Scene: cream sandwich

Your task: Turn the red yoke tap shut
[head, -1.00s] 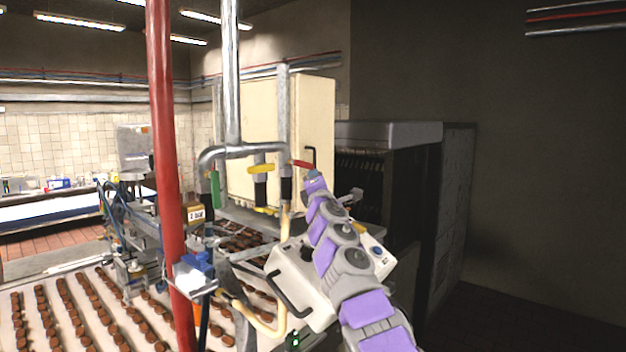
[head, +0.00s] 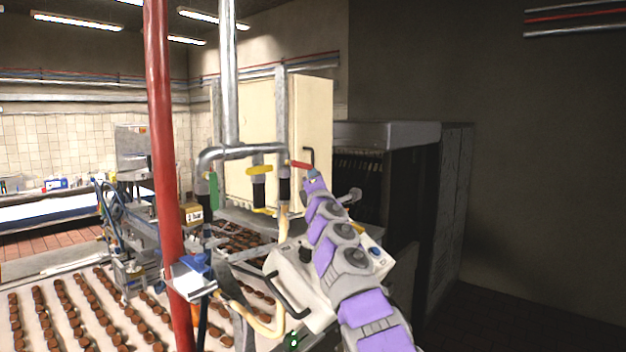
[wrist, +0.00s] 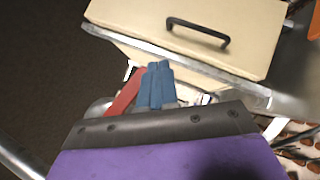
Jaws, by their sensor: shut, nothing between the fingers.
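The red tap handle (head: 301,164) sits on the right leg of the grey pipe yoke (head: 243,151). It points out to the right, roughly level, with a slight downward tilt. My gripper (head: 313,174) is at the handle's outer end, with its blue fingertips close together and nothing between them. In the wrist view the red handle (wrist: 125,93) lies just left of my gripper's blue fingers (wrist: 156,82). They look very close, but I cannot tell whether they touch. The dark wrist edge hides the handle's lower end there.
A yellow handle (head: 259,170) and a hanging green handle (head: 213,190) are on the same yoke. A red post (head: 160,120) stands at left. A cream cabinet (head: 314,120) is behind the taps. A conveyor (head: 60,335) carries rows of brown biscuits.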

